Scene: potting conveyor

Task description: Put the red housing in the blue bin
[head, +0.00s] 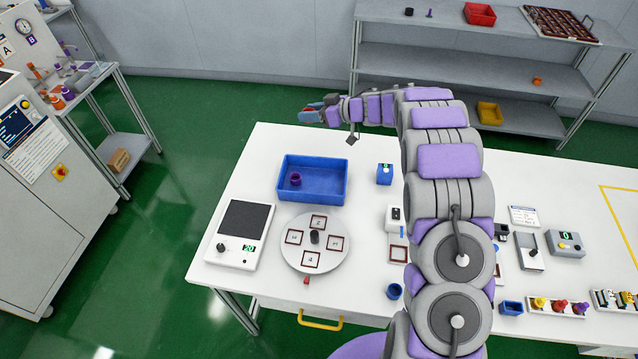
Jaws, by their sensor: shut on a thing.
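The blue bin (336,194) stands on the white table, left of my arm. A small purple part (295,180) lies inside it. My gripper (312,110) reaches left and is above and beyond the bin's far edge in the picture. It is shut on a small red thing (313,105), which looks like the red housing. The fingers hide part of it, and its shape is too small to tell. Bluish patches also show at the fingertips.
A round grey turntable (335,255) with several framed squares stands in front of the bin. A panel with a dark screen (245,222) is to the left. A small blue box (384,174) is right of the bin. Shelves (470,60) stand behind the table.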

